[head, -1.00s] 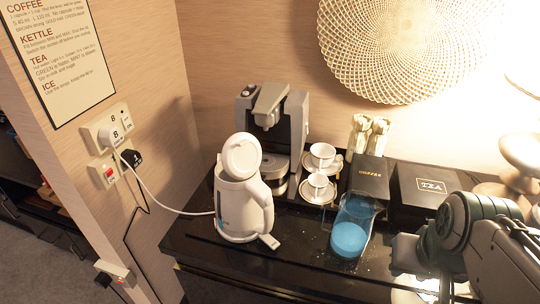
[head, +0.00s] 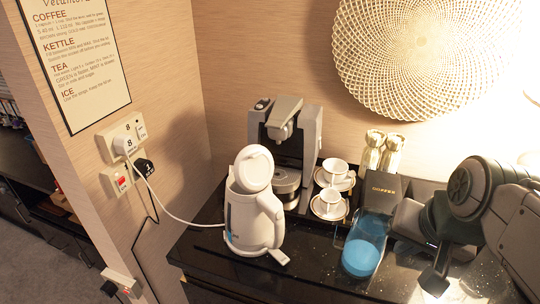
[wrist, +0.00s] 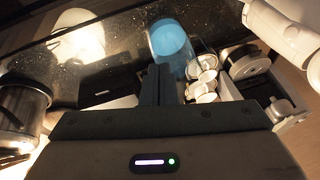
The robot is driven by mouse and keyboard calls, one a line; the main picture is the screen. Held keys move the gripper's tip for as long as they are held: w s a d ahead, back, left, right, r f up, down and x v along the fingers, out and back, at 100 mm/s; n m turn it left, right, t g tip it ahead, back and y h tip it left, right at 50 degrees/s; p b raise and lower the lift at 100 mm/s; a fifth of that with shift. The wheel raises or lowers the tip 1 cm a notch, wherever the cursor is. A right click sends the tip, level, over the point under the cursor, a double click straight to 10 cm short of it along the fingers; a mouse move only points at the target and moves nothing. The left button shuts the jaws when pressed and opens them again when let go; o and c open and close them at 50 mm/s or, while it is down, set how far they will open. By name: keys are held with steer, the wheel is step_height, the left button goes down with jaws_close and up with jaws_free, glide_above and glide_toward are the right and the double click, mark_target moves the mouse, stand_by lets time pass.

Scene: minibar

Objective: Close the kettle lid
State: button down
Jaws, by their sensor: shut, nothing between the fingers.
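The white kettle (head: 252,217) stands upright on the black counter. Its round lid (head: 254,167) is open, tipped up above the body, with the handle on the right side. In the wrist view a white part of the kettle (wrist: 281,35) shows at the top right, cut by the frame edge. My gripper (head: 433,283) is at the lower right of the head view, well to the right of the kettle and beyond the blue jug. In the wrist view its fingers (wrist: 158,78) are together and hold nothing.
A clear jug with blue contents (head: 363,252) stands between the kettle and my gripper. Cups on saucers (head: 330,204) and a coffee machine (head: 290,140) stand behind. A black coffee box (head: 384,190) is behind the jug. A white cord runs from the wall socket (head: 123,142) towards the kettle.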

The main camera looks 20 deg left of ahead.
steer(key=w+a+r+m+y+b, duration=0.2)
steer(key=w+a+r, duration=0.2)
steer(key=a+r, duration=0.3)
steer(key=m+y+b, duration=0.1)
steer(key=m+y, duration=0.1)
steer(key=y, duration=0.2)
glide_toward(258, 155)
steer(key=shift+p+x, duration=0.85)
steer(key=shift+x, duration=2.45)
steer(key=shift+s+f, duration=0.1)
steer(key=shift+s, duration=0.05)
